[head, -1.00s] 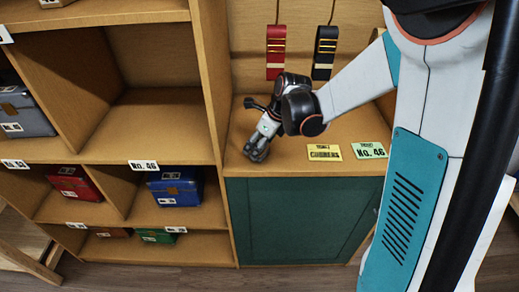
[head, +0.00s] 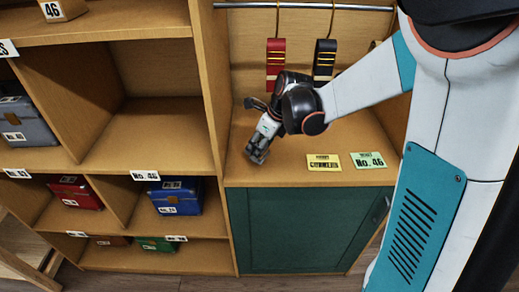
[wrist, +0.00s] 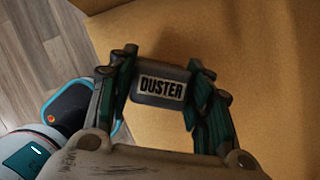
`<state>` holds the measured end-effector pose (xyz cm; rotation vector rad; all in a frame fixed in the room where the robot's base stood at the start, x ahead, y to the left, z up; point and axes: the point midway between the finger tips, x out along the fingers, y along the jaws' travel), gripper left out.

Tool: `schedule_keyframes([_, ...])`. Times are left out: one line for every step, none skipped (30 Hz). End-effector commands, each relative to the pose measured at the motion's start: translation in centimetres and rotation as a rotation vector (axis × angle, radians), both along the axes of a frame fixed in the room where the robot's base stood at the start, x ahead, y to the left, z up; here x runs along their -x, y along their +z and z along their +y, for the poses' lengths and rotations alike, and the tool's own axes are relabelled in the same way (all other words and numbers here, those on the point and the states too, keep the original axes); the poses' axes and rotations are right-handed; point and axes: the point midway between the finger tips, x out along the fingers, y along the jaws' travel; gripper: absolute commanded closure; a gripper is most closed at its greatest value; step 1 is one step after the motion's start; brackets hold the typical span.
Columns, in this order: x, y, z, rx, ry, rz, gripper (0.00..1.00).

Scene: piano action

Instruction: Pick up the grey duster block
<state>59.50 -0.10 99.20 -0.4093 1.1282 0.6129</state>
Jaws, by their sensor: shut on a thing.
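The grey duster block (wrist: 162,86), with a "DUSTER" label on its face, sits between my gripper's two fingers in the wrist view. My gripper (wrist: 160,92) is shut on it, one finger against each side. In the head view my gripper (head: 256,157) is low at the left front part of the wooden counter (head: 300,178). The block is hard to make out there behind the fingers. I cannot tell whether the block touches the counter or is just above it.
A yellow card (head: 323,162) and a green "No. 46" card (head: 368,160) lie on the counter to the right. Red (head: 276,65) and dark (head: 325,62) straps hang behind. A shelf unit with a blue box (head: 176,194) and a red box (head: 76,193) stands left, beyond an upright panel (head: 209,80).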

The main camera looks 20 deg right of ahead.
Motion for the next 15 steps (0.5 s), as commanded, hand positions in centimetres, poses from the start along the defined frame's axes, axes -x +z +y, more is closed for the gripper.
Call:
schedule_keyframes([0.0, 1.7, 0.0, 0.000, 0.000, 0.000, 0.84])
schedule_keyframes([0.1, 2.5, 0.0, 0.000, 0.000, 0.000, 0.84])
schedule_keyframes([0.0, 3.6, 0.0, 0.000, 0.000, 0.000, 0.84])
schedule_keyframes([0.0, 4.4, 0.0, 0.000, 0.000, 0.000, 0.84])
schedule_keyframes([0.1, 5.4, 0.0, 0.000, 0.000, 0.000, 0.84])
schedule_keyframes([0.0, 6.5, 0.0, 0.000, 0.000, 0.000, 0.84])
schedule_keyframes([0.1, 7.4, 0.0, 0.000, 0.000, 0.000, 0.84])
schedule_keyframes([0.1, 8.2, 0.0, 0.000, 0.000, 0.000, 0.84])
schedule_keyframes([0.0, 9.3, 0.0, 0.000, 0.000, 0.000, 0.84])
schedule_keyframes([0.0, 10.0, 0.0, 0.000, 0.000, 0.000, 0.84])
schedule_keyframes([0.1, 10.7, 0.0, 0.000, 0.000, 0.000, 0.84])
schedule_keyframes([0.0, 11.6, 0.0, 0.000, 0.000, 0.000, 0.84])
schedule_keyframes([0.0, 12.2, 0.0, 0.000, 0.000, 0.000, 0.84])
schedule_keyframes([0.0, 12.8, 0.0, 0.000, 0.000, 0.000, 0.84])
schedule_keyframes([0.0, 13.5, 0.0, 0.000, 0.000, 0.000, 0.84])
